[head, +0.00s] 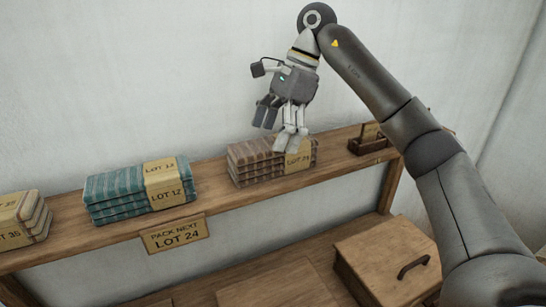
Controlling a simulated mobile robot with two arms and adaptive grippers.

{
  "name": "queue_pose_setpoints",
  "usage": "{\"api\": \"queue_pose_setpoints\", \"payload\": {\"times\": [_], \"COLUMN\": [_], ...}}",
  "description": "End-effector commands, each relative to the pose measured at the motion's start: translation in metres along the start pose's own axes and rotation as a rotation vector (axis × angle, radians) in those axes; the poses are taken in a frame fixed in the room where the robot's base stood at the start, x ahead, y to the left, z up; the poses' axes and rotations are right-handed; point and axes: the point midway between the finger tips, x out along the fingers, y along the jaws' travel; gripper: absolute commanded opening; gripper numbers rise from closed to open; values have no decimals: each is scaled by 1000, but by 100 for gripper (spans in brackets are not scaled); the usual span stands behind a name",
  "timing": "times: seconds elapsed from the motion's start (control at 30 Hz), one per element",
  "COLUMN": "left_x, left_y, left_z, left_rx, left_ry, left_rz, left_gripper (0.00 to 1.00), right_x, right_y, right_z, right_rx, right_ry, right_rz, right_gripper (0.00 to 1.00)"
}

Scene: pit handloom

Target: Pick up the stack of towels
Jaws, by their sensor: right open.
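A stack of folded brown striped towels (250,162) lies on the wooden shelf, with a tan paper band whose lettering is partly hidden and seems to read LOT 24. My right gripper (291,140) points down over the right part of this stack, in front of its band. Its fingers are open and nothing is held between them. Whether the fingertips touch the towels cannot be told. A teal striped stack (115,198) with a LOT 12 band lies to the left. A cream stack (22,218), banded LOT 35, is at the left edge. My left gripper is out of view.
A sign (175,235) on the front edge of the shelf (215,195) reads PACK NEXT LOT 24. A small dark wooden holder (367,143) stands right of the brown stack. Below is a wooden box (385,255) with a dark handle. A pale wall stands close behind.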

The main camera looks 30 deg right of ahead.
Motion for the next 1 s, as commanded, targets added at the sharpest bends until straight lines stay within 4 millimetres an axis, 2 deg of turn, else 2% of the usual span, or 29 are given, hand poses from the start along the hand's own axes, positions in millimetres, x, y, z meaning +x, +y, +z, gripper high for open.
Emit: {"api": "queue_pose_setpoints", "payload": {"times": [0.27, 0.6, 0.9, 1.0], "left_x": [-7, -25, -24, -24], "left_y": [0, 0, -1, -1], "left_z": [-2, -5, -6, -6], "left_rx": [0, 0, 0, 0], "left_ry": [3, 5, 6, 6], "left_rz": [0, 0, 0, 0], "left_gripper": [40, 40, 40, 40], "right_x": [15, 55, 59, 59], "right_y": [0, 1, 1, 1], "right_z": [-2, -7, -7, -7], "right_rx": [3, 2, 2, 1], "right_ry": [1, 0, 0, -1], "right_rz": [0, 0, -2, -2], "right_gripper": [89, 89, 89, 76]}}
